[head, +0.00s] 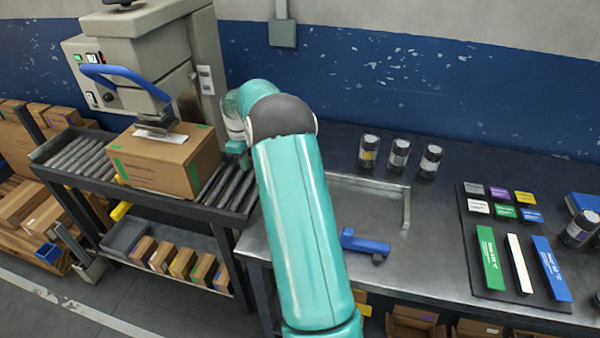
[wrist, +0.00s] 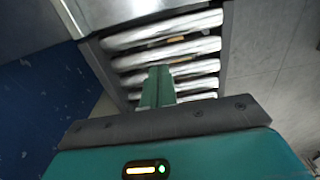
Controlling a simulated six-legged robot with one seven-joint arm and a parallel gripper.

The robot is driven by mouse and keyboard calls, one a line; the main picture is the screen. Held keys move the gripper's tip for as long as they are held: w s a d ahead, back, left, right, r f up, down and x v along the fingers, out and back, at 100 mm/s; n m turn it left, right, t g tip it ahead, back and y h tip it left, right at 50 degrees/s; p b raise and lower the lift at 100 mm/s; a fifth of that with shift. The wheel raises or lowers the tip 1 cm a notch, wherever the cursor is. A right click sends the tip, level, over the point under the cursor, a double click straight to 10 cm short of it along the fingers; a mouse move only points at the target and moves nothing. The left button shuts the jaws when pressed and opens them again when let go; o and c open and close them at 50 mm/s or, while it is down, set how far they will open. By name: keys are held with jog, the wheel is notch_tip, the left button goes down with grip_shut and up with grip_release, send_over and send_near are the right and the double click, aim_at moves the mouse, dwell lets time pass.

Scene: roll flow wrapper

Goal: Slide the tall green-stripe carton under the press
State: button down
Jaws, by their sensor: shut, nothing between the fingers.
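The brown carton (head: 160,162) with green tape marks on its corners stands upright on the roller conveyor (head: 228,190). The press (head: 140,50), a beige machine with a blue handle (head: 125,80), stands behind and over it. A flat metal plate (head: 160,135) of the press is at the carton's top; I cannot tell whether they touch. My gripper (head: 238,150) is just right of the carton, over the right end of the rollers, mostly hidden by my arm. In the wrist view my gripper (wrist: 158,88) is shut and empty, its fingers together above the rollers (wrist: 170,45).
The steel bench (head: 370,205) to the right holds several dark jars (head: 398,153), a blue tool (head: 365,243) and a black mat (head: 515,290) with coloured strips. Small boxes (head: 180,262) sit on the shelf below the conveyor. Bare rollers (head: 80,157) lie left of the carton.

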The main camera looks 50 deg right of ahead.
jog(key=s+d, duration=0.4)
jog(key=s, duration=0.3)
jog(key=s+d, duration=0.3)
jog(key=s, duration=0.5)
jog(key=shift+s+d, duration=0.2)
jog(key=shift+d, duration=0.2)
jog(key=shift+a, duration=0.1)
jog(key=s+a+r+m+t+h, duration=0.1)
jog(key=a+r, duration=0.7)
jog(key=a, duration=0.3)
jog(key=s+a+r+m+t+h, duration=0.1)
jog(key=a+r, duration=0.7)
jog(key=a, duration=0.3)
jog(key=s+a+r+m+t+y, duration=0.2)
jog(key=s+a+r+m+t, duration=0.1)
jog(key=s+a, duration=1.1)
jog(key=a, duration=0.3)
jog(key=shift+s+r+t, duration=0.3)
jog(key=shift+s+r, duration=0.1)
